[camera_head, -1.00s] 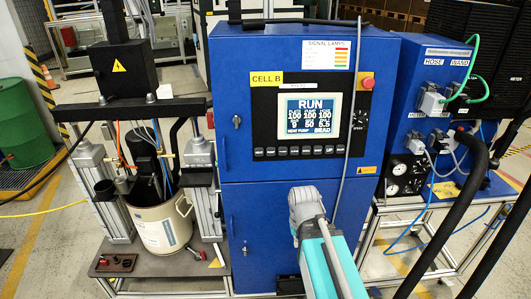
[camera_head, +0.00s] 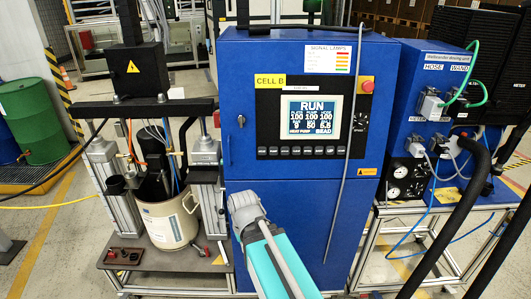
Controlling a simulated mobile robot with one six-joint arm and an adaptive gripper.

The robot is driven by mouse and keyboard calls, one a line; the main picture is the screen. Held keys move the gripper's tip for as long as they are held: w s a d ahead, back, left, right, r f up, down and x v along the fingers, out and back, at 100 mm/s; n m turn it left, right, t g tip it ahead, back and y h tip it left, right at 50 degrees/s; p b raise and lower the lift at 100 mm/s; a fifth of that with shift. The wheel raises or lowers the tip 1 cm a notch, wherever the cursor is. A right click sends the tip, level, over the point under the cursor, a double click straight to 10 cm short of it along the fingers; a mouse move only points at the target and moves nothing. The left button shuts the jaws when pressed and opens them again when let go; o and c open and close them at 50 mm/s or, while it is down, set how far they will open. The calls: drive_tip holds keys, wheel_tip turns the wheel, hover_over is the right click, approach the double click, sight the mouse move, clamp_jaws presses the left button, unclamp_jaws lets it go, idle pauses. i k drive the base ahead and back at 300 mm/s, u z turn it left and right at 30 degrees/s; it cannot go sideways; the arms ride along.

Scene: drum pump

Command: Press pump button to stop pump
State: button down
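The blue control cabinet (camera_head: 295,200) stands in the middle, labelled CELL B. Its screen (camera_head: 311,118) reads RUN above rows of numbers; small labels along its bottom edge seem to read HEAT, PUMP and BEAD. A row of small dark buttons (camera_head: 302,152) lies under the screen; their markings are too small to read. A red round button (camera_head: 366,84) on a yellow base sits at the panel's upper right. My grey and teal arm rises from the bottom, below the panel and apart from the buttons in the picture. My gripper cannot be made out.
A drum pump stand with a cream pail (camera_head: 171,222) is left of the cabinet. A smaller blue box (camera_head: 435,100) with hoses and gauges stands on a frame at right. Black hoses (camera_head: 470,200) cross the right foreground. A green drum (camera_head: 28,120) is far left.

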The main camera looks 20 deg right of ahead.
sight(273, 150)
drive_tip(key=u, duration=0.05)
drive_tip(key=k, duration=1.4)
drive_tip(key=z, duration=0.75)
drive_tip(key=i, duration=1)
drive_tip(key=u, duration=0.05)
